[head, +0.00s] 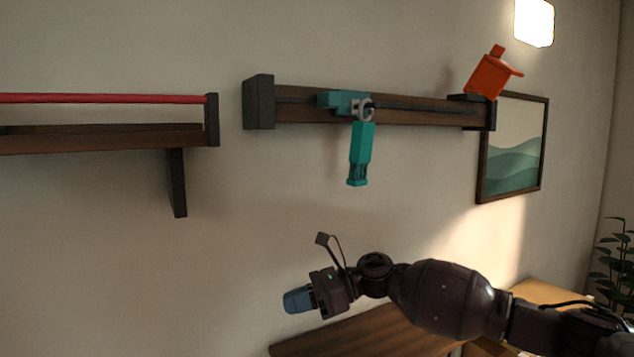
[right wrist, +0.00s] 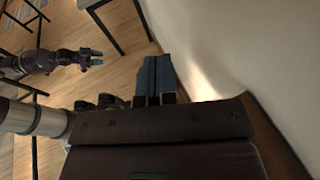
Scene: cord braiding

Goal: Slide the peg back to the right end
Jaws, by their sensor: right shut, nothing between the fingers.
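The teal peg (head: 335,99) sits on the slotted wooden rail (head: 425,111) on the wall, left of the rail's middle. A grey ring (head: 366,110) is at the peg's right side. A teal bobbin (head: 360,155) hangs below the ring. My right gripper (head: 297,300) is below and left of the peg, well apart from it, with its blue fingers shut and empty. Its fingers also show in the right wrist view (right wrist: 156,80). My left gripper (right wrist: 97,57) shows only in the right wrist view, far off, with its two fingers apart and nothing between them.
A dark block (head: 258,102) caps the rail's left end. A tilted orange piece (head: 492,75) stands at its right end. A shelf (head: 110,139) with a red bar (head: 100,98) is at left. A framed picture (head: 515,150) hangs right.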

